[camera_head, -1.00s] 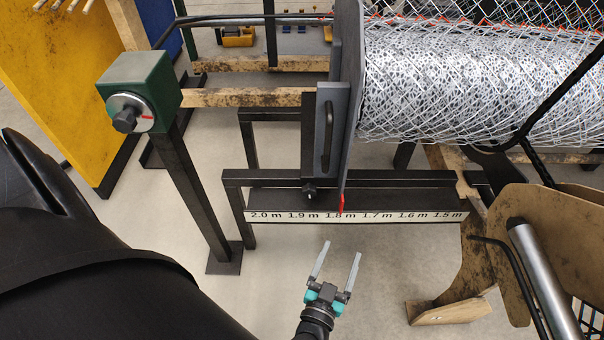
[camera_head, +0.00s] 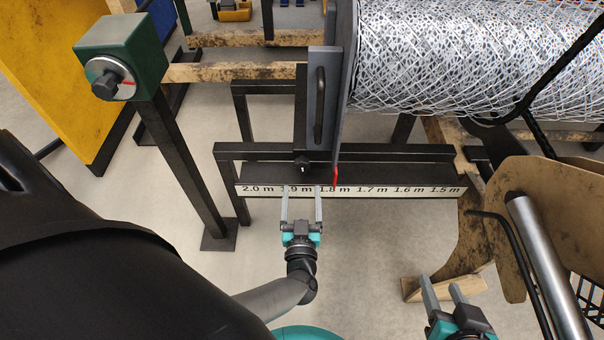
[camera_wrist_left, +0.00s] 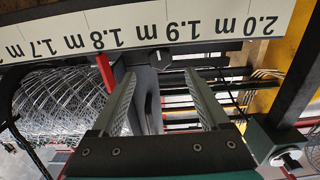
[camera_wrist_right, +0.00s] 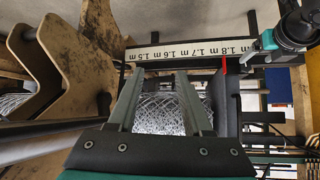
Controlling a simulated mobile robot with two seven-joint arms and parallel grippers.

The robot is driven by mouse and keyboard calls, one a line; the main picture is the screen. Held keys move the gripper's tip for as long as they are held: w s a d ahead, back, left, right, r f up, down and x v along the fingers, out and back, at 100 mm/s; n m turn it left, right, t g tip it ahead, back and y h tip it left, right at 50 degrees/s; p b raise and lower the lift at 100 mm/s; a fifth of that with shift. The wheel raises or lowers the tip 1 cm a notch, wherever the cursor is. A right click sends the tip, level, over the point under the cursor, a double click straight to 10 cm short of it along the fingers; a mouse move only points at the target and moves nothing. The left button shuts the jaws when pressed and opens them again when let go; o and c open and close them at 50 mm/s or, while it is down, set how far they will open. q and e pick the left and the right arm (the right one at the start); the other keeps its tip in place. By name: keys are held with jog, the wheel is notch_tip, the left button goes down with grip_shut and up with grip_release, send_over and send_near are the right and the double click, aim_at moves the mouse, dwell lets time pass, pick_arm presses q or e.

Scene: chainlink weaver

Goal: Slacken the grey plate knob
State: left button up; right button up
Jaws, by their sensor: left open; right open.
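The grey plate (camera_head: 312,120) with its black handle stands at the left end of the wire mesh roll. Its small dark knob (camera_head: 302,164) sits at the plate's foot, just above the scale strip; in the left wrist view the knob (camera_wrist_left: 158,58) shows between and beyond the fingertips. My left gripper (camera_head: 302,190) is open and empty, its fingers pointing at the knob from the front, a little short of it. My right gripper (camera_head: 442,287) is open and empty at the lower right, well away from the knob.
The scale strip (camera_head: 380,190) runs along the rail, with a red pointer (camera_head: 336,176) near 1.8 m. A green box with a dial (camera_head: 122,62) stands on a post at left. The mesh roll (camera_head: 440,60) fills the upper right. A wooden frame (camera_head: 530,215) stands near my right gripper.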

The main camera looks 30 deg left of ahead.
aim_at(302, 169)
pick_arm(q)
jog(key=b+x, duration=0.1)
jog(key=x, duration=0.3)
jog(key=shift+w, duration=0.2)
jog(key=shift+b+x, duration=0.6)
jog(key=shift+x, duration=0.65)
pick_arm(e)
jog(key=shift+w+a+r+t+y, duration=0.15)
jog(key=shift+a+r+t+y, duration=0.2)
jog(key=shift+a+t, duration=0.35)
jog(key=shift+w+a+r+t+y, duration=0.1)
jog(key=shift+a+r+t+y, duration=0.15)
jog(key=shift+a+t+y, duration=0.35)
jog(key=shift+w+a+r+t+y, duration=0.15)
jog(key=shift+a+r+t+y, duration=0.15)
jog(key=shift+a+t, duration=0.5)
pick_arm(q)
grip_shut()
